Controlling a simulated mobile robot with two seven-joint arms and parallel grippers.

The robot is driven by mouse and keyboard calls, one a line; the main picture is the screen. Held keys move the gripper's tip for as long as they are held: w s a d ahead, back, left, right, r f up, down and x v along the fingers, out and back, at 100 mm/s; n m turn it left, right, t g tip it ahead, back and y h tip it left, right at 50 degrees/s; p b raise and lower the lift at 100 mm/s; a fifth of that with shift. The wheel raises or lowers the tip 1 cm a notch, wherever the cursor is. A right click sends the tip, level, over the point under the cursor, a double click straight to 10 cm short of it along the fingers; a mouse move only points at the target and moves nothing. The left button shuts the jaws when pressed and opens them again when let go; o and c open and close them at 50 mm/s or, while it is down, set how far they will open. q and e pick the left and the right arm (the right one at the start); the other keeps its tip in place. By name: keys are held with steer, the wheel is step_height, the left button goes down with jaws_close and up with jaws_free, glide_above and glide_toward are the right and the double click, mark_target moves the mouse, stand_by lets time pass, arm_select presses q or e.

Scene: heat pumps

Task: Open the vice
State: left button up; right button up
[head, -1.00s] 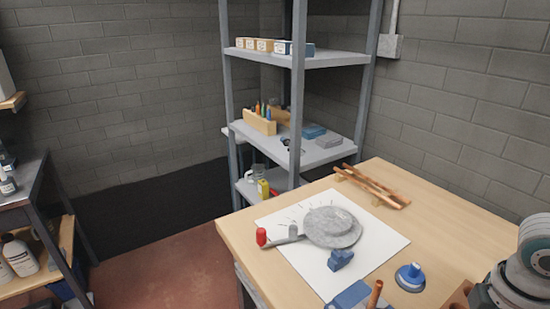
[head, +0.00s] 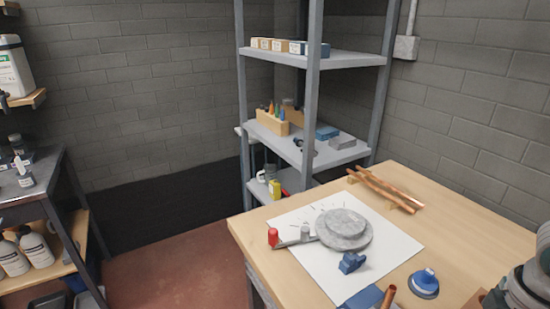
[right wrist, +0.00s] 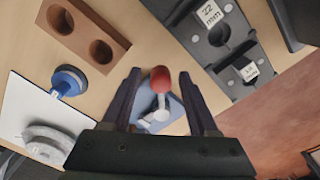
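In the right wrist view, a blue body, which looks like the vice (right wrist: 176,107), carries a pale grey lever with a red knob (right wrist: 160,77). My right gripper (right wrist: 160,72) is open, with one finger on each side of the red knob. I cannot tell whether either finger touches it. In the head view, a blue body (head: 364,297) with a copper pipe end (head: 389,296) is cut off by the bottom edge; I cannot tell if it is the same vice. My right arm enters at the lower right there, its gripper out of frame. My left gripper is not in view.
The wooden workbench (head: 460,235) bears a white sheet (head: 395,246) with a grey disc (head: 344,230), a small blue block (head: 352,263), a blue round-based thing (head: 425,283) and copper pipes (head: 385,190). A holed wooden block (right wrist: 85,37) and a dark labelled tray (right wrist: 235,75) flank the gripper.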

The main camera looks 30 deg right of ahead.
steer(key=shift+r, duration=0.1)
step_height(320, 180, up, 8)
steer(key=p, duration=0.2)
steer(key=shift+r+p, duration=0.25)
steer(key=shift+p, duration=0.05)
steer(key=shift+r, duration=0.65)
